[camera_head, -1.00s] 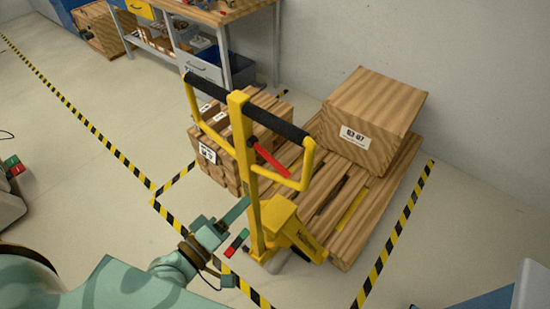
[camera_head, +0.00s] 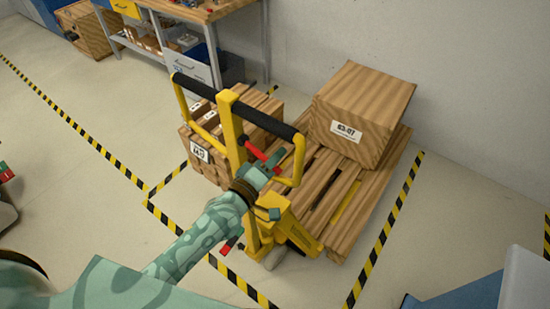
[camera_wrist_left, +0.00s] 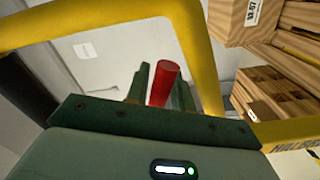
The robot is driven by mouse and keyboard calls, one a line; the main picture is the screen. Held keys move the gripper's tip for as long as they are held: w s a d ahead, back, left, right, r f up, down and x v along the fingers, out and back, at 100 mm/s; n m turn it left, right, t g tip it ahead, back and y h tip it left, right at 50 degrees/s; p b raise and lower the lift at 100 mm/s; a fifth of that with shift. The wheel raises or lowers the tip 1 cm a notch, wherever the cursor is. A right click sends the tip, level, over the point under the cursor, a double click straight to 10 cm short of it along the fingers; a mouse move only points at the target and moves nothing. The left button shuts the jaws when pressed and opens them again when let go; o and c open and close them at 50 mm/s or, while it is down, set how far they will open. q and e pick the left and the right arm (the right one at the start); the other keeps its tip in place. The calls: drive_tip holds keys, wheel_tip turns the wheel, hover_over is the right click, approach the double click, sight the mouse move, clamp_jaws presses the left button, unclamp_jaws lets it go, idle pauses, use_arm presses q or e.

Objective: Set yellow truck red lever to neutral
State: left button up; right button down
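The yellow truck (camera_head: 232,140) stands upright in the middle of the head view, with a yellow loop handle and black grips. Its red lever (camera_head: 254,150) sticks out from the post inside the loop, its outer end partly hidden by my gripper. My left gripper (camera_head: 275,162) is at that outer end. In the left wrist view the red lever (camera_wrist_left: 163,84) lies between the two dark green fingers of my left gripper (camera_wrist_left: 160,88), closer to the right finger. The fingers are apart; I see no firm grip on the lever. My right gripper is not in view.
A loaded wooden pallet (camera_head: 372,190) with a large box (camera_head: 362,112) is behind the truck. Smaller boxes (camera_head: 205,160) stand left of it. A workbench (camera_head: 200,12) is at the back. Striped tape (camera_head: 385,235) marks the floor, which is open at left.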

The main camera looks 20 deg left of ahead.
use_arm(q)
clamp_jaws()
drive_tip(key=r+n+p, duration=0.2)
drive_tip(key=n+p, duration=0.1)
drive_tip(key=r+n+p, duration=0.1)
drive_tip(key=shift+s+d+r+p, duration=0.1)
drive_tip(key=shift+d+r+p, duration=0.1)
drive_tip(key=shift+d+p, duration=0.15)
unclamp_jaws()
drive_tip(key=shift+s, duration=0.1)
